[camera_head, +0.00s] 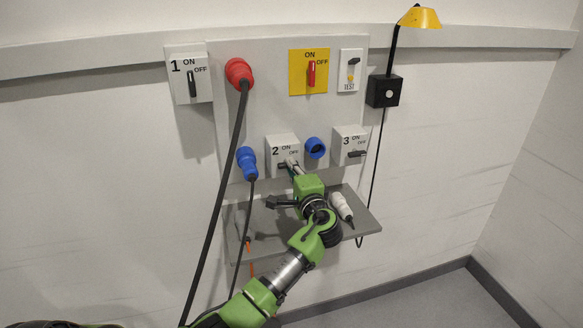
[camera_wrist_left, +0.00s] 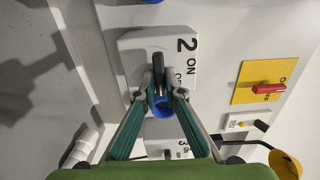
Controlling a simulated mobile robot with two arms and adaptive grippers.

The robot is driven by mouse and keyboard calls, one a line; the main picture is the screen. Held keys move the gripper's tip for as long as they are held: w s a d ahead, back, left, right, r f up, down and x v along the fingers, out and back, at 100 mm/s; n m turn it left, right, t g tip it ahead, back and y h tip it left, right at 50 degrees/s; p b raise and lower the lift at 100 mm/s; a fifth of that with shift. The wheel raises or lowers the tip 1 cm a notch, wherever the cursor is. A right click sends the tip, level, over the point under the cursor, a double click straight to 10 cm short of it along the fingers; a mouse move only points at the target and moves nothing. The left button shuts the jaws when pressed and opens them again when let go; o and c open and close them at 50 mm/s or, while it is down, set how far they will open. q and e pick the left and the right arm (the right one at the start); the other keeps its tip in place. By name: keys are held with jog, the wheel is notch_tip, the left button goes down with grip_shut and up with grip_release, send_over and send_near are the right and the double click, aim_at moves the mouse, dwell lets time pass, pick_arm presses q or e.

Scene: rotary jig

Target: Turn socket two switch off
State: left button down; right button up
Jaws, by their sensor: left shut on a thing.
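The socket two box (camera_head: 283,142) is white, marked 2, ON and OFF, low on the grey panel. It also shows in the wrist view (camera_wrist_left: 130,50). Its dark switch handle (camera_wrist_left: 158,68) lies sideways, in line with that of switch three, one end towards the OFF label. My left gripper (camera_head: 292,166) is at the front of this box. In the wrist view, its green fingers (camera_wrist_left: 160,95) close in on the handle's near end and are shut on it. The fingers partly hide the handle and the OFF label. My right gripper is not in view.
Switch one (camera_head: 192,84) is upright; switch three (camera_head: 357,154) lies sideways. A blue socket (camera_head: 315,148) is right of box two. A blue plug (camera_head: 247,163) and red plug (camera_head: 239,73) trail cables at left. A grey shelf (camera_head: 358,216) with a white plug (camera_head: 341,207) is below.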

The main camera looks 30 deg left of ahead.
pick_arm(q)
jog(key=shift+f, duration=0.1)
jog(key=c, duration=2.1)
grip_release()
jog(key=shift+c, duration=0.2)
jog(key=v, duration=1.2)
